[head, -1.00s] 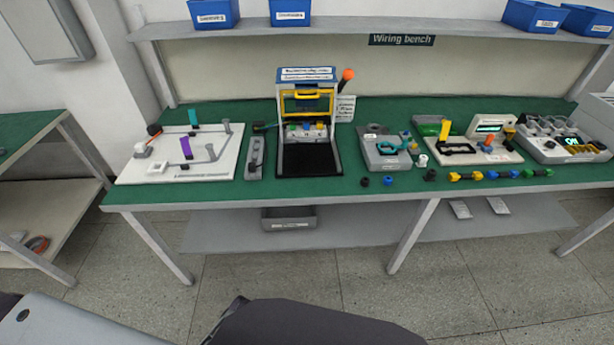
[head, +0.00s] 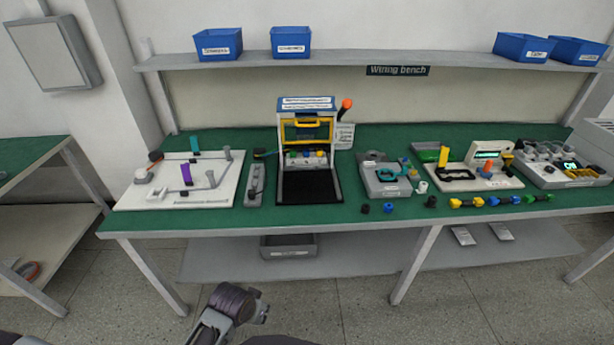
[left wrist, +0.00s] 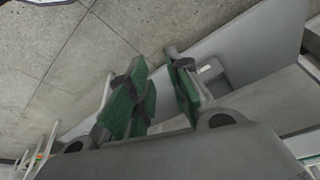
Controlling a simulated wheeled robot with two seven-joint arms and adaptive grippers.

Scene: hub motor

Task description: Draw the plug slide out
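I cannot tell for certain which part is the plug slide. A blue-topped fixture (head: 306,103) with a yellow handle frame and a black floor stands on the green bench. My right gripper is not in view.
A white board (head: 225,190) with purple and teal pieces lies at the left. A grey box (head: 386,181) and further test units fill the right. Small coloured connectors lie along the front edge. A grey bin (head: 289,252) sits on the lower shelf. The floor in front is clear.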

